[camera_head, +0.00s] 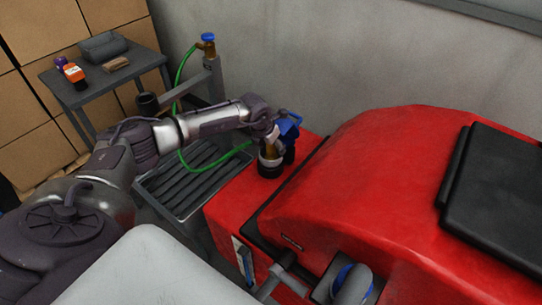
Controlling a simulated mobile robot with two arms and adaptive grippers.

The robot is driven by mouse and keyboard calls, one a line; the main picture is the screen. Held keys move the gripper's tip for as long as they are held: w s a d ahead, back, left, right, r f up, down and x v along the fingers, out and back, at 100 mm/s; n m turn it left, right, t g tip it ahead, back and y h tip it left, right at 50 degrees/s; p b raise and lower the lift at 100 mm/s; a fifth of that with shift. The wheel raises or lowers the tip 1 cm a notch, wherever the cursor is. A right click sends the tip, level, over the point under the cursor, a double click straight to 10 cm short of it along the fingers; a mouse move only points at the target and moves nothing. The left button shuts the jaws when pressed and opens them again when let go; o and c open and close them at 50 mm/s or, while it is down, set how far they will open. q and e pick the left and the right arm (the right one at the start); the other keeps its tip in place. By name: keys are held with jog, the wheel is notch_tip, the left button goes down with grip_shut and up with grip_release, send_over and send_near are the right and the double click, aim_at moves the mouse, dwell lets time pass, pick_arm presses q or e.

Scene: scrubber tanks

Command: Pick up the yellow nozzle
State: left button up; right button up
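The yellow nozzle (269,150) stands at the dark round opening on top of the red scrubber tank, at the end of the green hose. My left gripper (286,131), with blue parts, is right at the nozzle and partly overlaps it from above and the right. Its fingers are small and partly hidden, so I cannot tell whether they are closed on the nozzle. I cannot make out my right gripper.
The red scrubber (365,165) fills the right side, with a black lid (497,190). The green hose (190,165) loops over a dark slatted drain tray (185,188) from a blue-handled tap (207,42). A grey side table (105,80) holds small items, before stacked cardboard boxes.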

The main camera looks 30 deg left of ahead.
pick_arm(q)
jog(key=shift+s, duration=0.1)
grip_shut()
dwell(0.3)
